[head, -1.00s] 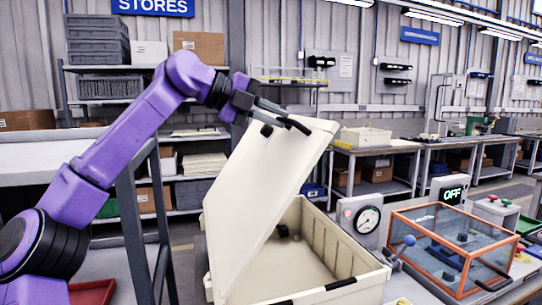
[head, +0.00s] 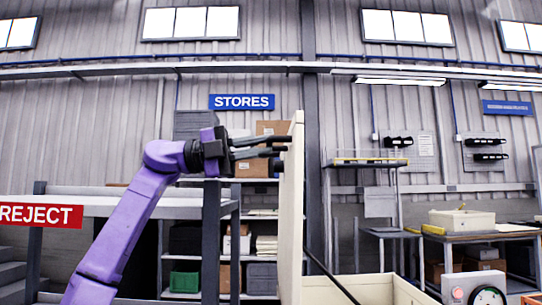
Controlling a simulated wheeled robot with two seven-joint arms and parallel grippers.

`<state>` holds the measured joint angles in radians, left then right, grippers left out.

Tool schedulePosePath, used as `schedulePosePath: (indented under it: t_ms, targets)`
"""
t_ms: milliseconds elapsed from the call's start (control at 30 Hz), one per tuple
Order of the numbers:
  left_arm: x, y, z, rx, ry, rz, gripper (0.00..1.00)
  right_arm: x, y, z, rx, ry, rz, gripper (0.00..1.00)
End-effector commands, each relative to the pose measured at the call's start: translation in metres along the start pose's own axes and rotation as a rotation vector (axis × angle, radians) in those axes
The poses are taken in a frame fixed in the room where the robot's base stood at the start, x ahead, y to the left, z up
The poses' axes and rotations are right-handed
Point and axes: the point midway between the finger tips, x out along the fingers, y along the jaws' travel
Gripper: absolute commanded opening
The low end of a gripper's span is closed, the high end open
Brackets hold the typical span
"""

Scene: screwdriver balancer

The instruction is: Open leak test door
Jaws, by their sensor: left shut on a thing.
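The leak test door (head: 291,220) is a cream panel hinged on a cream box (head: 350,290). It stands nearly upright and shows almost edge-on. My left gripper (head: 275,147) is at the door's upper part, on its left side, shut on the door's dark handle. The fingers and handle overlap, so the exact grip is hard to see. Only the top of the box shows at the bottom edge; its inside is mostly out of frame. My right gripper is not in view.
A round gauge (head: 487,296) stands right of the box, cut by the bottom edge. A grey post (head: 211,240) and a red REJECT sign (head: 42,215) are near my left arm. Shelves with cartons (head: 270,128) stand behind. A bench with a cream bin (head: 462,221) is at right.

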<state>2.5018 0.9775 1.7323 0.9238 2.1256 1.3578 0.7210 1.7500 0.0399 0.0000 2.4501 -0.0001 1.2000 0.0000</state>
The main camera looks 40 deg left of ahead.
Motion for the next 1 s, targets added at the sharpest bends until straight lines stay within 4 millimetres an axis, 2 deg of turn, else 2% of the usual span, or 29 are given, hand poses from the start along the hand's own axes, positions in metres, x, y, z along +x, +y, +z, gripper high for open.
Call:
schedulePosePath:
  t_ms: [367, 400, 467, 500, 800, 867, 1000]
  targets:
    - [-0.003, -0.001, 0.002, 0.001, -0.006, -0.007, 0.0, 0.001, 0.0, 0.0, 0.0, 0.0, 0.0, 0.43]
    - [-0.002, -0.001, 0.002, 0.001, -0.007, -0.007, 0.17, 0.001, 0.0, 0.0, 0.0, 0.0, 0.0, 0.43]
    - [-0.002, -0.001, 0.002, 0.001, -0.006, -0.007, 0.36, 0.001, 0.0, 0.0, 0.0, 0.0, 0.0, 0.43]
    - [-0.002, -0.001, 0.002, 0.001, -0.006, -0.006, 0.39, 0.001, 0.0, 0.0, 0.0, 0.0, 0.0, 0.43]
    - [-0.005, 0.0, 0.001, 0.0, -0.003, -0.005, 0.39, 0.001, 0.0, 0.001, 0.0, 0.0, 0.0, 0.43]
    - [-0.012, 0.0, 0.001, 0.001, -0.004, -0.006, 0.39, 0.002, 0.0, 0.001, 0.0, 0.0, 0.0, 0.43]
    - [-0.045, 0.0, 0.002, 0.0, -0.006, -0.008, 0.39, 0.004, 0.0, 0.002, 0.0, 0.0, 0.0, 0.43]
